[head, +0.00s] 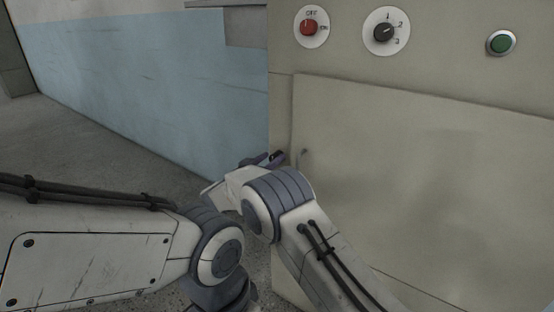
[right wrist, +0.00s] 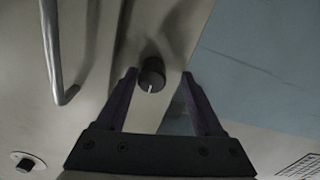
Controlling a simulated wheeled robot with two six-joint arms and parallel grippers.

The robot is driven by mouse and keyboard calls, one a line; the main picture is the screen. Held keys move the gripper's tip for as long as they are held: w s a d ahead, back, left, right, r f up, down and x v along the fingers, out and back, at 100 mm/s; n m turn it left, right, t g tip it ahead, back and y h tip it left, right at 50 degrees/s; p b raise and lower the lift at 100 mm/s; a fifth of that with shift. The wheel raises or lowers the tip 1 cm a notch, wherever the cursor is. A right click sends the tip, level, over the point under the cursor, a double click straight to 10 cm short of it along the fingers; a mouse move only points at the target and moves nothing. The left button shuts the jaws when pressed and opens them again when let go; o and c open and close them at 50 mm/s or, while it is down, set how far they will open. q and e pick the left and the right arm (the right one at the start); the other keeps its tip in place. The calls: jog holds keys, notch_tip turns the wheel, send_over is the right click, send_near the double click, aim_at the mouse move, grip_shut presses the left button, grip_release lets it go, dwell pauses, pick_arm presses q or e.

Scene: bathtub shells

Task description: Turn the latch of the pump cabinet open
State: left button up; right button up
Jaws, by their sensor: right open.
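The pump cabinet (head: 430,180) fills the right of the head view, its large front panel closed flat. A round black knob (right wrist: 152,76) with a white mark, which looks like the latch, shows in the right wrist view. My right gripper (right wrist: 159,73) is open, its dark fingers to either side of the knob in the picture, nearer the left finger. I cannot tell whether they touch it. In the head view my right gripper (head: 268,158) is at the cabinet's left edge, partly hidden by my arm; the knob is hidden there. My left gripper is not in view.
A red switch (head: 308,27), a black selector (head: 384,32) and a green button (head: 501,43) sit above the panel. A metal bar handle (right wrist: 50,50) stands beside the knob. A blue wall (head: 150,90) and open floor (head: 80,150) lie to the left.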

jog(key=shift+d, duration=0.5)
jog(key=shift+c, duration=0.9)
jog(key=shift+d, duration=0.1)
grip_shut()
